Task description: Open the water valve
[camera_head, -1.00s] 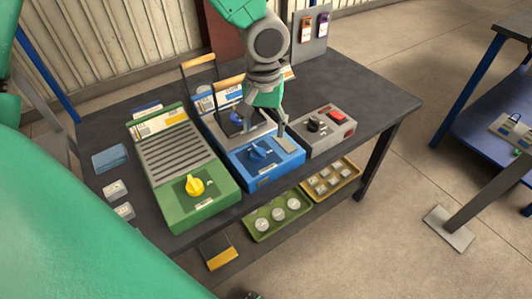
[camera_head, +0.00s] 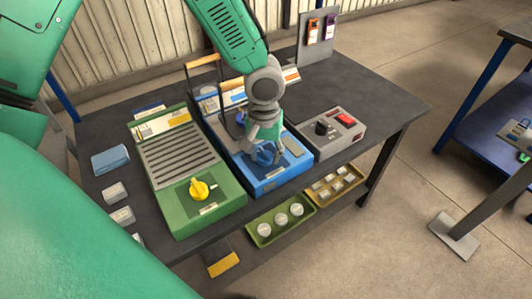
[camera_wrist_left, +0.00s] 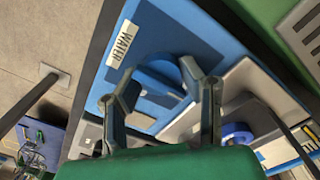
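The blue water unit (camera_head: 285,173) stands on the dark table, between a green unit and a grey box. Its blue valve knob (camera_head: 264,157) is partly covered by my left gripper (camera_head: 266,148), which points down over it. In the left wrist view the label WATER (camera_wrist_left: 123,46) lies on the blue panel (camera_wrist_left: 172,32). There the two fingers of my left gripper (camera_wrist_left: 165,95) are spread apart, with the blue knob (camera_wrist_left: 160,82) between and beyond them. I cannot tell whether either finger touches the knob. My right gripper is not in view.
The green unit (camera_head: 222,205) with a yellow knob (camera_head: 199,188) stands to the left. The grey box (camera_head: 318,147) with black and red controls stands to the right. Below are a green tray (camera_head: 262,238) and a yellow tray (camera_head: 351,172).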

